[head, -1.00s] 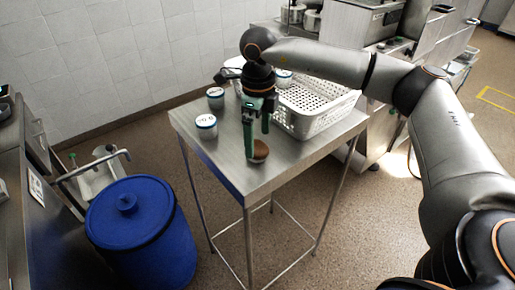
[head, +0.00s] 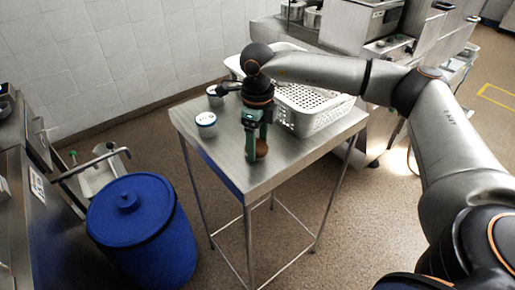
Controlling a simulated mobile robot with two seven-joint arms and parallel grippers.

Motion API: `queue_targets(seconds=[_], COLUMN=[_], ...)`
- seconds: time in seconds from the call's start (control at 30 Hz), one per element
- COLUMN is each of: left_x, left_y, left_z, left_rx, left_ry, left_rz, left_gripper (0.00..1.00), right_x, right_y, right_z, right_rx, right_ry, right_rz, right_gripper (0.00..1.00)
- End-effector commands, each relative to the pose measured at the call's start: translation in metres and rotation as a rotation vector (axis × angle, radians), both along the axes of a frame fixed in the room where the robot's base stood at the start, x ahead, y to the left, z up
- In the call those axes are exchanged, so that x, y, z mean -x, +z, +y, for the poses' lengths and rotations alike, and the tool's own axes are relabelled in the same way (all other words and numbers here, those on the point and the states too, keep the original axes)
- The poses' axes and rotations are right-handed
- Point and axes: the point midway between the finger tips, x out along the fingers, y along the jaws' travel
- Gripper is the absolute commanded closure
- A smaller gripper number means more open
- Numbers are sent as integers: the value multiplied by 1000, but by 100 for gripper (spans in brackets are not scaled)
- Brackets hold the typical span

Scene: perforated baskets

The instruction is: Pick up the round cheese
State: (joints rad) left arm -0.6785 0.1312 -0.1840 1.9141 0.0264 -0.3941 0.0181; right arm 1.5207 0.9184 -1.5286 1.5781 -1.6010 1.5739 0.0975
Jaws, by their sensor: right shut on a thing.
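The round cheese (head: 261,150) is a small brown disc near the front edge of the steel table (head: 231,160). My right gripper (head: 256,147) points down over it from above, with its green fingers shut on the cheese. One finger covers part of the cheese. I cannot tell whether the cheese touches the tabletop or is just clear of it. My left gripper is not in view.
A white perforated basket (head: 318,119) stands behind the gripper at the table's right. A blue barrel (head: 140,225) stands on the floor, left of the table.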

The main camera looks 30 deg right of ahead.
Motion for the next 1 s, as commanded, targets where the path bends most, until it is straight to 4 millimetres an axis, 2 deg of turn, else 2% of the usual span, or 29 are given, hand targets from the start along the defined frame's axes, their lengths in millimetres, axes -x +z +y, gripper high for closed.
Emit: queue_targets(seconds=[0.03,0.33,0.53,0.67,0.83,1.0], left_x=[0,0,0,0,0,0], left_y=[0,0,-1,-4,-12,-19], left_z=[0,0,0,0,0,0], left_rx=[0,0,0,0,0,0], left_ry=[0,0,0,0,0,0], left_rz=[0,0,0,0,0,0], left_gripper=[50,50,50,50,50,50], right_x=[0,0,0,-1,2,30], right_y=[0,1,2,10,35,71], right_z=[0,0,0,1,2,16], right_rx=[-1,-1,-1,-2,-2,-2], right_ry=[0,0,0,0,3,6], right_rz=[-1,-1,-2,-3,-6,-8], right_gripper=[63,96,96,96,96,96])
